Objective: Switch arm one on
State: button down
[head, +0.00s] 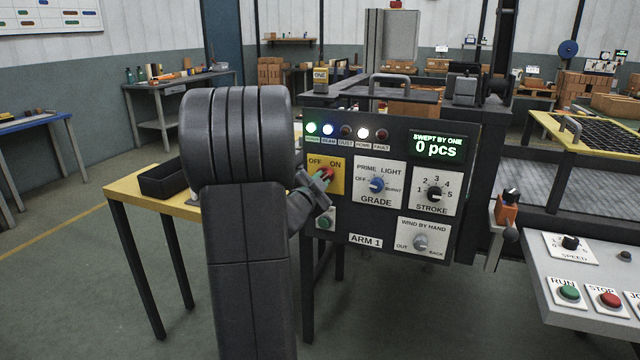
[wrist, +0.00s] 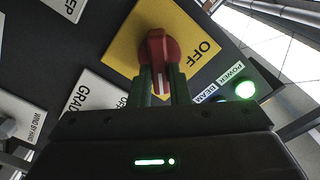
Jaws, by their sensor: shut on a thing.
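The arm 1 panel (head: 385,215) faces me in the head view. Its yellow OFF/ON plate (head: 340,185) carries a red switch knob (head: 328,172), which also shows in the wrist view (wrist: 158,48). My gripper (head: 318,182) reaches it from the left. In the wrist view its two fingers (wrist: 160,82) are shut on the red knob, one on each side. The knob's white mark points down in the wrist view, away from the word OFF at its right. The word ON is hidden there by the fingers. The green POWER lamp (wrist: 246,89) is lit.
BEAM (head: 328,129) glows blue and HOME (head: 363,132) white; DUST and FAULT are dark. The display (head: 437,146) reads 0 pcs. The GRADE (head: 377,184), STROKE (head: 435,193) and WIND BY HAND (head: 420,241) knobs sit close to the right. A yellow bench (head: 165,185) stands left.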

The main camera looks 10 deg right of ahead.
jog(key=c, duration=1.4)
grip_release()
jog(key=shift+o, duration=0.2)
jog(key=shift+s+a, duration=0.1)
jog(key=v, duration=1.3)
jog(key=shift+s+a+p, duration=0.2)
jog(key=shift+s+p, duration=0.05)
jog(key=shift+p, duration=0.2)
jog(key=shift+w+d, duration=0.1)
jog(key=x, duration=1.3)
jog(key=shift+w+d+b, duration=0.2)
jog(key=shift+w+b, duration=0.05)
jog(key=shift+b, duration=0.1)
